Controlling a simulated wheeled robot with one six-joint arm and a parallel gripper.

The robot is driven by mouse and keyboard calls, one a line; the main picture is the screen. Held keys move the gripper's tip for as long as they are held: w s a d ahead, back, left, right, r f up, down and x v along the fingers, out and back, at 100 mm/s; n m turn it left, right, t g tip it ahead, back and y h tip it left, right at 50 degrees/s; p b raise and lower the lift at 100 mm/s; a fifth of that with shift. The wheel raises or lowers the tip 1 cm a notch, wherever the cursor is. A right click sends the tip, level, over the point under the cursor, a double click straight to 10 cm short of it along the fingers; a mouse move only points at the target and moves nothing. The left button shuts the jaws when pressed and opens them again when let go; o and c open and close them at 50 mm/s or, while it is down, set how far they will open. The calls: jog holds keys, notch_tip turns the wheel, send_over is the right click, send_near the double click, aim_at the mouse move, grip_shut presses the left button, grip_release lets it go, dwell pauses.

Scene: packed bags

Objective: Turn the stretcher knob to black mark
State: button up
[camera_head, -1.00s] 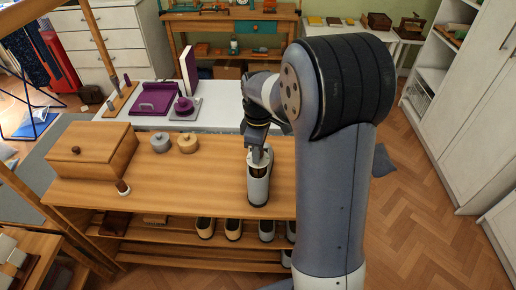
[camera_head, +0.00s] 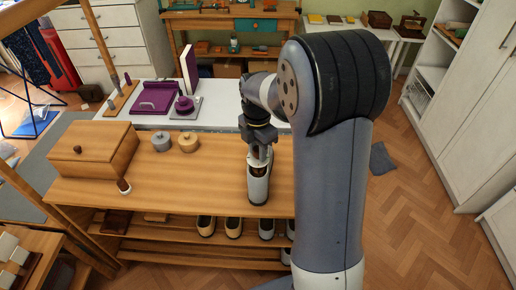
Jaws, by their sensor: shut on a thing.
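A pale grey shoe (camera_head: 258,188) stands on the wooden bench top (camera_head: 190,190), its dark opening facing up. A brown shoe stretcher (camera_head: 257,171) shows inside the opening. My gripper (camera_head: 259,155) points down over the far end of the shoe. Its fingers are shut on the stretcher knob, which they mostly hide. The black mark is too small or hidden to make out.
Several shoes (camera_head: 233,227) sit on the shelf below. Behind is a white table (camera_head: 222,110) with purple items.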

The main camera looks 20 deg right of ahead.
aim_at(257, 149)
jog(key=n, duration=0.5)
jog(key=shift+n, duration=0.3)
jog(key=n, duration=0.5)
jog(key=shift+p, duration=0.35)
jog(key=shift+n, duration=0.4)
dwell(1.0)
dwell(0.5)
jog(key=o, duration=1)
notch_tip(257, 149, up, 11)
jog(key=shift+a+f, duration=0.1)
jog(key=shift+c, duration=0.2)
